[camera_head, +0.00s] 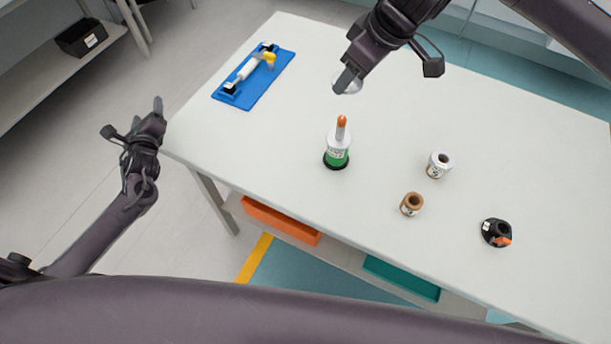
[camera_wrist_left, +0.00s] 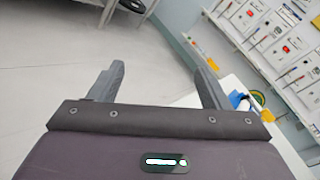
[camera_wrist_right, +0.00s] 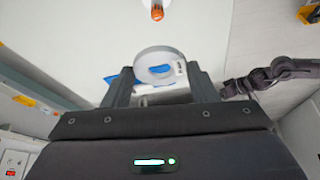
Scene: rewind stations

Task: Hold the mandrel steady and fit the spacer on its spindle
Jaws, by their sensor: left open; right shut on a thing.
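The mandrel (camera_head: 337,153) stands upright on the table, with a black base, a green and white body and an orange-tipped spindle (camera_head: 341,124). The orange tip also shows at the top of the right wrist view (camera_wrist_right: 157,12). My right gripper (camera_head: 347,80) is shut on the spacer (camera_head: 350,88), a white ring with a small label (camera_wrist_right: 158,66). It holds the ring above the table, behind the mandrel and apart from the spindle. My left gripper (camera_head: 143,120) is open and empty, off the table's left edge, well away from the mandrel.
A blue tray (camera_head: 233,101) with a white and yellow piece lies at the table's far left. A white roll (camera_head: 440,163), a brown spool (camera_head: 411,204) and a black-and-orange piece (camera_head: 496,232) stand right of the mandrel. The table around the mandrel is clear.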

